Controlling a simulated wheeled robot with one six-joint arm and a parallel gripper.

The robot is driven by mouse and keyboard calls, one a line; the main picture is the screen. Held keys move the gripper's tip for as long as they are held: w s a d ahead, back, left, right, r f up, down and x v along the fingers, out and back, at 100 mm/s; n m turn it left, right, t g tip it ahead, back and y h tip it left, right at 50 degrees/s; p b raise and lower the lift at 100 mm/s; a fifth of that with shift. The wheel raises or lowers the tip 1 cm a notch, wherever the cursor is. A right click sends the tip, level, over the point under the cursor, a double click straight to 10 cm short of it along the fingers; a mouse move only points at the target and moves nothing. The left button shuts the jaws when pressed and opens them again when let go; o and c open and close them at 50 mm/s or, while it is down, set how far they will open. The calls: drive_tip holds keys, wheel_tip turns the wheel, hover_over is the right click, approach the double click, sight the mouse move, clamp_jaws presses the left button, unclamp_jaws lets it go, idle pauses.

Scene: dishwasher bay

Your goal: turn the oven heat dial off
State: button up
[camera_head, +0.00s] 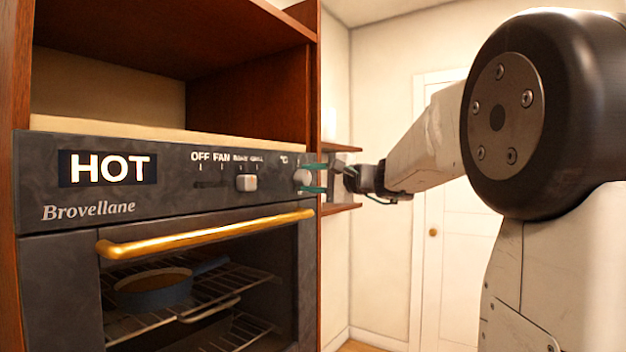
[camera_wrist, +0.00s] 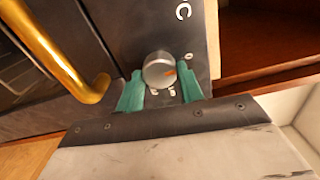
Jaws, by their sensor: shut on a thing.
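The oven heat dial (camera_head: 303,177) is a round silver knob at the right end of the oven's dark control panel (camera_head: 120,196), below the °C mark. In the wrist view the dial (camera_wrist: 158,70) shows an orange pointer mark on its right side. My gripper (camera_head: 314,178) reaches it from the right. Its two green fingers (camera_wrist: 160,91) are on either side of the dial, shut on it. The panel display (camera_head: 108,168) reads HOT. The settings slider (camera_head: 246,182) is a separate pale knob under the labels OFF, FAN and others, toward the right of its slot.
A gold handle bar (camera_head: 205,232) runs across the oven door just below the panel; its end is near my gripper in the wrist view (camera_wrist: 92,88). A blue pan (camera_head: 152,287) sits on the rack inside. A wooden cabinet surrounds the oven. A white door (camera_head: 455,220) stands behind.

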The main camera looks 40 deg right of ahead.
drive_tip(key=o, duration=1)
drive_tip(key=v, duration=0.7)
drive_tip(key=shift+s+d, duration=0.15)
drive_tip(key=shift+s, duration=0.2)
drive_tip(key=shift+f, duration=0.1)
